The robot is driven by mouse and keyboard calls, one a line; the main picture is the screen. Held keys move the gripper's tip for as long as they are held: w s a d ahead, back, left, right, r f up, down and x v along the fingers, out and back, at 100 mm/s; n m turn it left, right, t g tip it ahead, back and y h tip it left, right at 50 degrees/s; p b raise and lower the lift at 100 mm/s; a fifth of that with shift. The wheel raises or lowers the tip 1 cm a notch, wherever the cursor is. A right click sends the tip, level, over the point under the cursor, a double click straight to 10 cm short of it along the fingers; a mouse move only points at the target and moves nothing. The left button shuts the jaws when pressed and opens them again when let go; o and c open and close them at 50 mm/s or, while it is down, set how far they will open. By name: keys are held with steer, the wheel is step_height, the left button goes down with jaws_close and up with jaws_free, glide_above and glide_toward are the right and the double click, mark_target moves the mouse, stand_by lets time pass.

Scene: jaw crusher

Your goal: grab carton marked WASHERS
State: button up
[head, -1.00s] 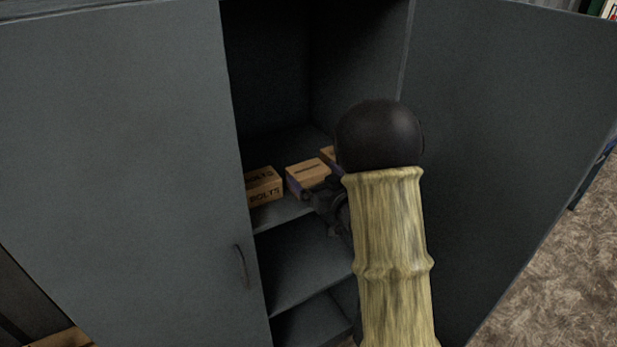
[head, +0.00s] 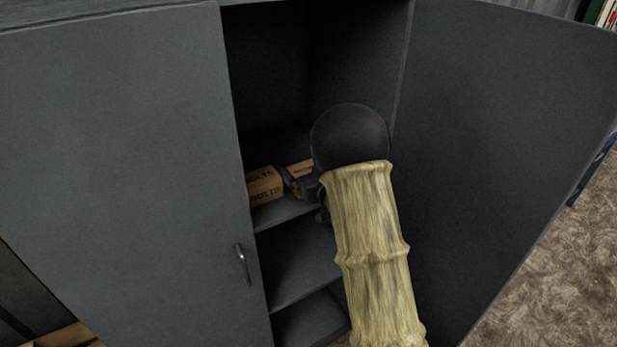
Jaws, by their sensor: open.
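A brown carton (head: 299,168) with a label I cannot read shows only as a strip on the upper shelf, just behind my gripper. I cannot tell if it is the one marked WASHERS. My gripper (head: 292,183) is dark, small in view and open. It is at the front of this carton, and I cannot tell whether the fingers are around it or touching it. My black wrist and pale arm hide the shelf to the right. A carton marked BOLTS (head: 265,187) sits at the left, close beside the gripper.
The grey cabinet's left door (head: 120,160) is shut, with a metal handle (head: 242,264). The right door (head: 500,150) stands open beside my arm. A lower shelf (head: 300,262) looks empty where visible. Bare brown floor (head: 560,270) lies at the right.

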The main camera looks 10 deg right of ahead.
mark_target(305, 164)
steer(key=shift+c, duration=0.2)
steer(key=c, duration=1)
steer(key=shift+r, duration=0.15)
steer(key=shift+c, duration=0.2)
step_height(305, 164, up, 10)
steer(key=shift+f+b, duration=0.1)
steer(key=shift+b, duration=0.2)
